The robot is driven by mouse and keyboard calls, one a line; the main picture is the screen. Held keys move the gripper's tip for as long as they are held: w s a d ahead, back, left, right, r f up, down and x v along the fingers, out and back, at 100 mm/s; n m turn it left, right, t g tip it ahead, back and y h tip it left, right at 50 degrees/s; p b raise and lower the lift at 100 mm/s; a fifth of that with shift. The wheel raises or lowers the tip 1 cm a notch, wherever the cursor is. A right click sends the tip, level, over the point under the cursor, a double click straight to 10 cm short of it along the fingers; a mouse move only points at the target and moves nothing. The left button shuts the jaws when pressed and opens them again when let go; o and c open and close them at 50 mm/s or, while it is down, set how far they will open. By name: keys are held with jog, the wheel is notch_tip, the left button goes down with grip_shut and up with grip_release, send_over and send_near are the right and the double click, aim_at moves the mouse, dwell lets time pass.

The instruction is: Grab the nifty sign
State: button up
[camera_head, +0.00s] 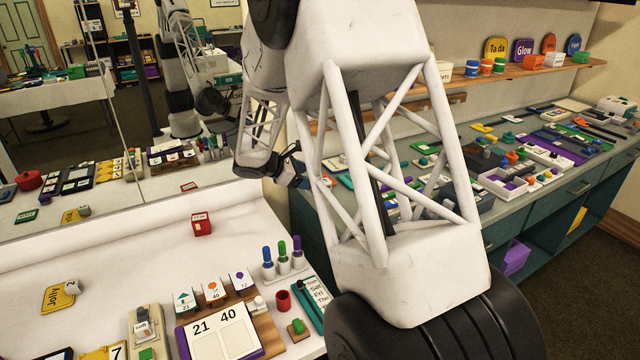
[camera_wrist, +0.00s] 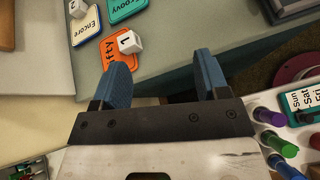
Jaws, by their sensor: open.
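An orange sign (camera_wrist: 107,52) with the letters "fty" showing lies on the grey-green counter in the wrist view. My left finger covers part of it, so the start of its word is hidden. A white cube marked 1 (camera_wrist: 129,43) rests on the sign. My gripper (camera_wrist: 161,67) is open, with two blue fingers and nothing between them. The sign shows beyond and beside the left finger, left of the gap. I cannot make out the orange sign in the head view, where my arm covers much of the middle.
A cream Encore sign (camera_wrist: 86,27) and a teal Groovy sign (camera_wrist: 124,8) lie close to the orange sign. Pens (camera_wrist: 270,117) and a day board (camera_wrist: 303,103) stand at the wrist view's right. A yellow Jolly sign (camera_head: 58,297) lies on the white table.

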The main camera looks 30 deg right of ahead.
jog(key=w+d+f+n+h, duration=0.1)
jog(key=w+d+f+n, duration=0.1)
jog(key=w+f, duration=0.4)
jog(key=shift+w+d+f+n+t+h, duration=0.2)
jog(key=shift+w+d+n+t+h, duration=0.2)
jog(key=shift+w+n, duration=0.2)
jog(key=shift+x, duration=1.3)
jog(key=shift+x, duration=2.6)
jog(key=shift+w+f, duration=0.1)
jog(key=shift+w, duration=0.05)
